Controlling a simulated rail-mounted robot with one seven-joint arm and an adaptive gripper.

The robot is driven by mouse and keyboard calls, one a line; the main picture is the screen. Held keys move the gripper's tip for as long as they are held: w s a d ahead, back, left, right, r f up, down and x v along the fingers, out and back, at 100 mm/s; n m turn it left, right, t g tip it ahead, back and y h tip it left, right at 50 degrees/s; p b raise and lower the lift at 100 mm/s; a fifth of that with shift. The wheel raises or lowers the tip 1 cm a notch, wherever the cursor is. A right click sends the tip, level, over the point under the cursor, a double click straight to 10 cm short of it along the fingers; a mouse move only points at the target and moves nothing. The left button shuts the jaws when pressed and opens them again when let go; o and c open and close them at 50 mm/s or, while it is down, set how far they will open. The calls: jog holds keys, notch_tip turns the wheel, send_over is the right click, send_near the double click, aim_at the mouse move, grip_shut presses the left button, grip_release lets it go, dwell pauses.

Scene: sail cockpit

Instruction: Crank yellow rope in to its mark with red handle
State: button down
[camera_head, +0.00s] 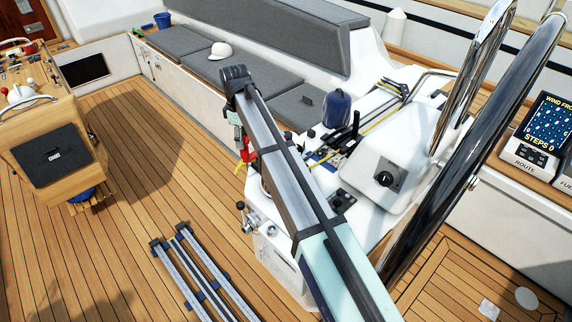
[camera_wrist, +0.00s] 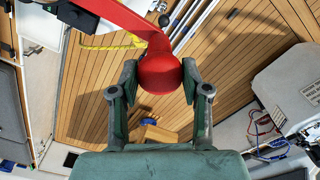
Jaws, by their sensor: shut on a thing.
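The red handle (camera_wrist: 122,14) crosses the top of the wrist view and ends in a rounded red knob (camera_wrist: 158,72). My gripper (camera_wrist: 159,80) is shut on this knob, one finger on each side. In the head view a bit of the red handle (camera_head: 247,151) shows beside my gripper (camera_head: 240,141), at the left edge of the white console. The yellow rope (camera_wrist: 108,47) shows beyond the handle in the wrist view. It also runs across the console in the head view (camera_head: 377,122). The winch is mostly hidden by my arm, and I cannot make out the rope's mark.
The white console (camera_head: 375,205) carries a blue bag (camera_head: 336,109), black levers and a knob. A grey cushioned bench (camera_head: 250,83) with a white cap (camera_head: 220,50) lies behind. The wooden deck (camera_head: 150,150) at left is mostly clear.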

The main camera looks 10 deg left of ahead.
jog(key=shift+s+d+n, duration=0.3)
jog(key=shift+d, duration=0.1)
jog(key=shift+w+a+m, duration=1.3)
jog(key=shift+w+a, duration=0.15)
jog(key=shift+a, duration=0.2)
jog(key=shift+w+a+m, duration=0.6)
jog(key=shift+w+a, duration=0.05)
jog(key=shift+w, duration=0.2)
jog(key=shift+w+a+m, duration=0.6)
jog(key=shift+w, duration=0.25)
